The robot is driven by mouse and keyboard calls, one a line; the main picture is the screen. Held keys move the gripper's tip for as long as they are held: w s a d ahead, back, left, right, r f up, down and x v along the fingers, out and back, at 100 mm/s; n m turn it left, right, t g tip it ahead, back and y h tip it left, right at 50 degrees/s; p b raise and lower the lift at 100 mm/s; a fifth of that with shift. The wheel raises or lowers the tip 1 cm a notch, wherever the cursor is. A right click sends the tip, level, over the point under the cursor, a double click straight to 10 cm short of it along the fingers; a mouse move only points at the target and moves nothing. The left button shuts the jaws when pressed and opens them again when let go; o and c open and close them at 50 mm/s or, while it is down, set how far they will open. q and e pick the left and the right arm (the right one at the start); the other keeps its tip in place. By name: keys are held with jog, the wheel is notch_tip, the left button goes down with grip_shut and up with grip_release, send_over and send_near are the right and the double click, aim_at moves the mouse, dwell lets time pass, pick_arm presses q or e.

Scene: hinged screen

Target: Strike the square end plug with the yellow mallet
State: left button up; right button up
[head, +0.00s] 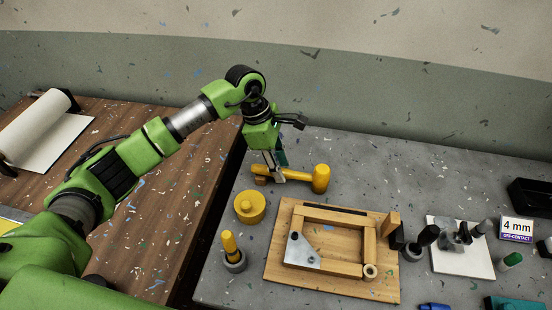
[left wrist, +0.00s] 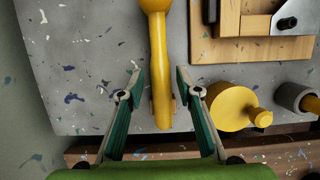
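The yellow mallet lies on the grey bench, its head (head: 321,178) to the right and its handle (head: 288,175) to the left. In the left wrist view the handle (left wrist: 160,65) runs between the fingers of my left gripper (left wrist: 158,85). These fingers are apart, with a gap on each side of the handle. In the head view my left gripper (head: 274,172) points down at the handle. A wooden frame (head: 333,217) lies on a wooden board (head: 275,262). I cannot tell for certain which part is the square end plug. My right gripper is not in view.
A yellow round knobbed piece (head: 249,207) and a yellow-handled tool in a grey holder (head: 234,258) stand left of the board. A white plate with a metal fixture (head: 458,262) and a 4 mm sign (head: 517,228) are right. A brown table (head: 185,190) adjoins the bench.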

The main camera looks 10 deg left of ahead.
pick_arm(q)
jog(key=shift+x, duration=0.95)
jog(key=shift+a+r, duration=0.1)
jog(key=shift+r, duration=0.3)
jog(key=c, duration=0.6)
grip_shut()
jog(key=shift+r, duration=0.3)
jog(key=shift+r+p, duration=0.4)
jog(key=shift+r, duration=0.2)
jog(key=shift+r+p, duration=0.8)
jog(key=shift+r, duration=1.85)
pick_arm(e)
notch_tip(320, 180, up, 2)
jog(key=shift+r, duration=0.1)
